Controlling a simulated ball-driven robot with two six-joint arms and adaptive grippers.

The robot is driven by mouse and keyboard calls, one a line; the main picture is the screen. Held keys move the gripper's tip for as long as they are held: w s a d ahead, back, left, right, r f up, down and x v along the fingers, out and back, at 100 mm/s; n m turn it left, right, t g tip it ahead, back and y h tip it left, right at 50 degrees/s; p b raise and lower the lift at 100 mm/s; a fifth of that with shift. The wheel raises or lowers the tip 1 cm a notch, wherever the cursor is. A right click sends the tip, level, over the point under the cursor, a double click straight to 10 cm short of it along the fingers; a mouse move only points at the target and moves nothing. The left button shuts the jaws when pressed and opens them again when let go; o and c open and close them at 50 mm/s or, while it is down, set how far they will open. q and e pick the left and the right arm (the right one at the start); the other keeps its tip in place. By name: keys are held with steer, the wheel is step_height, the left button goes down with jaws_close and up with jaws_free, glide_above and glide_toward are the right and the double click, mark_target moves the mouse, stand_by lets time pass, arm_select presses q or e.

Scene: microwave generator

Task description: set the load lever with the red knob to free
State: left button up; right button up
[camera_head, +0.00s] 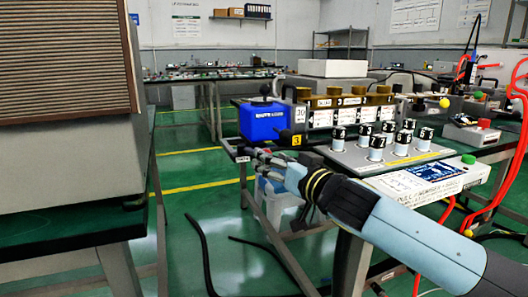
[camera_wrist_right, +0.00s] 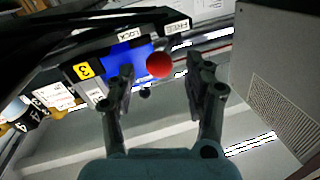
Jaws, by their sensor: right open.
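The red knob (camera_wrist_right: 159,65) of the load lever shows in the right wrist view, between the two fingers of my right gripper (camera_wrist_right: 161,72). The fingers are apart, and I see no clear contact with the knob. Behind it are a white LOCK label (camera_wrist_right: 131,34) and a white FREE label (camera_wrist_right: 174,27); the knob appears below and between them. The lever's shaft is hardly visible. In the head view my right gripper (camera_head: 256,160) is at the bench's front left edge, and I cannot make out the red knob there. My left gripper is not in view.
A blue box (camera_head: 262,121) stands behind my right gripper, beside a yellow 3 label (camera_head: 296,141). A panel with several black-and-white knobs (camera_head: 376,155) lies to the right. A large grey louvred cabinet (camera_head: 65,100) fills the left.

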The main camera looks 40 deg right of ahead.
mark_target(241, 149)
steer(key=shift+w+d, duration=0.1)
steer(key=shift+w, duration=1.7)
steer(key=shift+c, duration=0.2)
